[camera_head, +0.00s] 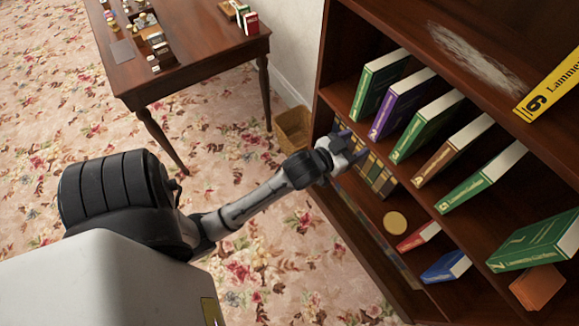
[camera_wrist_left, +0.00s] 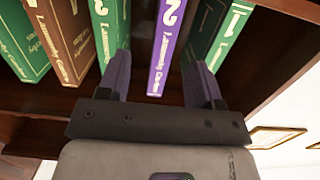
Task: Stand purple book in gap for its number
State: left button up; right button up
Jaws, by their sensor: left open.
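The purple book (camera_head: 400,103), numbered 2, stands in a row on the shelf between green book 1 (camera_head: 380,80) and a green book (camera_head: 427,125). No empty slot shows between these neighbours beyond narrow spaces. My left gripper (camera_head: 352,146) is just in front of and below the row's front edge, open and empty. In the left wrist view the purple spine (camera_wrist_left: 166,48) lies between the two spread fingers of my left gripper (camera_wrist_left: 162,72), with space on both sides. My right gripper is not in view.
Brown book 4 (camera_head: 452,150), green book 5 (camera_head: 482,178) and green book 7 (camera_head: 535,242) share the row, with a wide gap between 5 and 7. Yellow book 6 (camera_head: 555,88) lies on the upper shelf. Smaller books and a round gold object (camera_head: 395,223) are below.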

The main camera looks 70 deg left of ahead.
pick_arm(q)
jog(key=s+d+f+m+g+h, duration=0.1)
jog(key=s+d+f+g, duration=0.3)
jog(key=s, duration=0.4)
jog(key=s+d+f+m+g+h, duration=0.1)
jog(key=s+d+f+g, duration=0.3)
jog(key=s, duration=0.5)
jog(key=s+d+f+m+g+h, duration=0.1)
jog(key=s+d+f+g, duration=0.3)
jog(key=s, duration=0.4)
jog(key=shift+s+f+m+g, duration=0.15)
jog(key=shift+f+m+g, duration=0.25)
jog(key=shift+g, duration=0.1)
